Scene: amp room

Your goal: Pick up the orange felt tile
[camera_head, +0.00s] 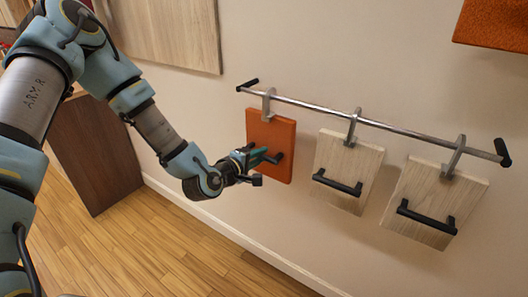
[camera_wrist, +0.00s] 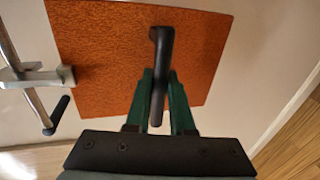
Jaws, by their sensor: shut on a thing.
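The orange felt tile (camera_head: 270,135) hangs at the left end of a metal wall rail (camera_head: 330,108), from a grey hook (camera_head: 268,103). My gripper (camera_head: 262,158) is at the tile's front, at its black handle. In the wrist view the orange tile (camera_wrist: 105,65) fills the upper middle, and the green fingers of my gripper (camera_wrist: 162,95) are shut on its black handle (camera_wrist: 160,60). The hook (camera_wrist: 35,77) and rail show at the left of the wrist view. In the head view the fingers partly hide the handle.
Two pale wood tiles with black handles, a middle one (camera_head: 348,160) and a right one (camera_head: 425,205), hang on the same rail. Part of another orange panel (camera_head: 495,22) is at the top right. A brown cabinet (camera_head: 95,150) stands at the left. The wooden floor (camera_head: 180,250) below is clear.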

